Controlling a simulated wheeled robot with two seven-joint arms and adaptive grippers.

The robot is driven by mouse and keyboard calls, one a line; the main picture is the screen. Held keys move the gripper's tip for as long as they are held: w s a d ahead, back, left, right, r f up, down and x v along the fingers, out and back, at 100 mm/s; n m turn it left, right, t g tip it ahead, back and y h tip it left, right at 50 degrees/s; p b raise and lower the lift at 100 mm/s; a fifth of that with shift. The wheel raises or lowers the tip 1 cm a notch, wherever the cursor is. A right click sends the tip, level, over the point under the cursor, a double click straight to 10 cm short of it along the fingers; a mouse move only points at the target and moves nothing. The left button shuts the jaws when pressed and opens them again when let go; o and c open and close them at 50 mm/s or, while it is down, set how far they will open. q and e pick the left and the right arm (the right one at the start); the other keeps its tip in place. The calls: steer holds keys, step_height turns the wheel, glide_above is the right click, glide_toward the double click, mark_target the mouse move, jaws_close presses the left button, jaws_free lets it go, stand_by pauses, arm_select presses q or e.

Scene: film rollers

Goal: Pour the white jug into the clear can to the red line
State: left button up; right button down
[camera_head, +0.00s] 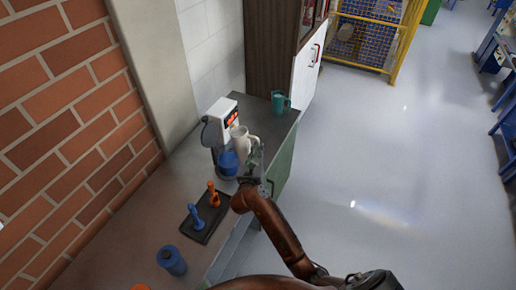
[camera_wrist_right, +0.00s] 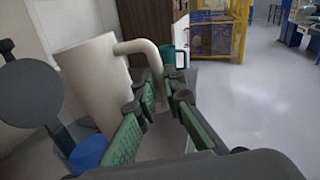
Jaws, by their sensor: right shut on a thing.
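The white jug (camera_head: 240,139) is at the counter's far part, beside the coffee-maker-like machine, with its handle toward the right. It fills the left of the right wrist view (camera_wrist_right: 95,82). My right gripper (camera_head: 254,158) is shut on the jug's handle; in the right wrist view the handle runs down between the green-padded fingers (camera_wrist_right: 160,105). I cannot tell whether the jug's base touches the counter. I cannot make out a clear can or a red line. A blue round thing (camera_head: 228,163) sits just below the jug, also in the right wrist view (camera_wrist_right: 88,152). My left gripper is not in view.
The white and grey machine (camera_head: 222,120) stands against the wall. A teal mug (camera_head: 280,102) is at the counter's far end. Open floor lies right.

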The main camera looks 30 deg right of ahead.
step_height(320, 180, up, 8)
steer(key=n+g+p, duration=0.1)
steer(key=n+p, duration=0.4)
steer(key=p, duration=0.6)
steer(key=shift+s+d+f, duration=0.15)
steer(key=shift+f, duration=0.1)
stand_by(1.3)
steer(key=shift+r+n+p, duration=0.7)
steer(key=shift+r+p, duration=0.05)
steer(key=shift+p, duration=1.2)
stand_by(3.0)
